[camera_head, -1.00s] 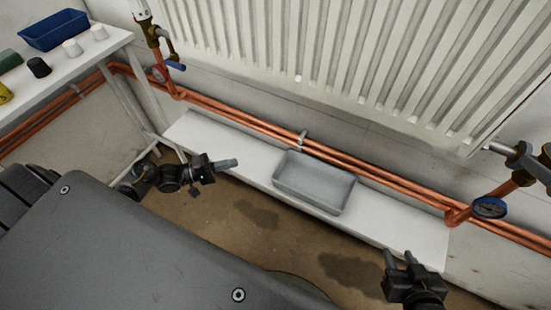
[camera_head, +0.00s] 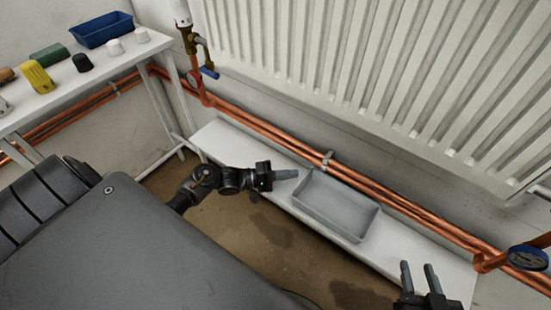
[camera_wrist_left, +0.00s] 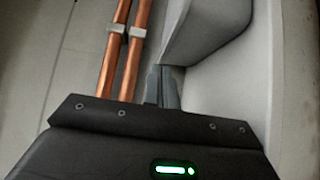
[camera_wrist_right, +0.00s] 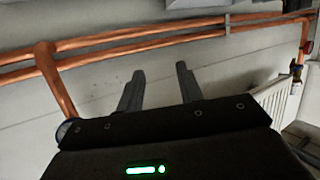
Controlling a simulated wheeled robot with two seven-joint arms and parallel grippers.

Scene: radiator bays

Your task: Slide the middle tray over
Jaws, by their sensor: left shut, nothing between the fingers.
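The grey open tray (camera_head: 345,228) sits empty on the white low shelf (camera_head: 240,143) under the radiator, near the shelf's middle. My left gripper (camera_head: 296,174) is shut and empty at the tray's left end. In the left wrist view its closed fingers (camera_wrist_left: 163,74) are right by the tray's wall (camera_wrist_left: 205,30); I cannot tell whether they touch. My right gripper (camera_head: 418,266) is open and empty, to the right of the tray near the shelf's right part. The right wrist view shows its parted fingers (camera_wrist_right: 160,72) with nothing between them.
Copper pipes (camera_head: 265,128) run along the wall behind the shelf, with a clip (camera_head: 328,158) behind the tray. The radiator (camera_head: 370,60) hangs above. A white side table (camera_head: 60,98) at left holds a blue bin (camera_head: 102,30) and small items. The shelf is clear on both sides of the tray.

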